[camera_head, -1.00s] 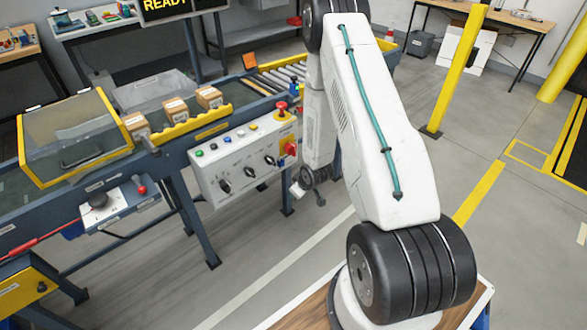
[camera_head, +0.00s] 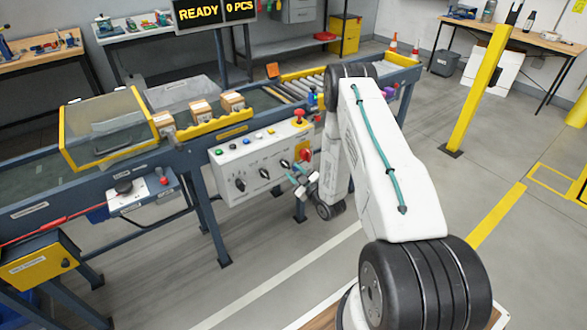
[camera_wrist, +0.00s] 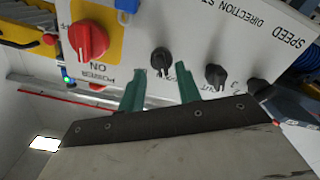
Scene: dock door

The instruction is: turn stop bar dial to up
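The white control panel (camera_head: 228,160) carries a row of black dials and a red power knob (camera_head: 305,155). The stop bar dial (camera_head: 285,164) is the black dial nearest the red knob. In the wrist view the panel looks upside down, and this dial (camera_wrist: 161,60) lies just beyond and between my fingertips; its label is only partly readable as "ST". My gripper (camera_wrist: 160,72) is open, with two green fingers apart and nothing between them that I can see gripped. In the head view my gripper (camera_head: 297,177) is close in front of the panel, below right of the dial.
Two more black dials (camera_wrist: 215,75) (camera_head: 240,185) sit in the row. A red mushroom button (camera_head: 299,114) stands on the panel's top right. The conveyor with several boxes (camera_head: 200,109) runs behind. The floor in front is clear.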

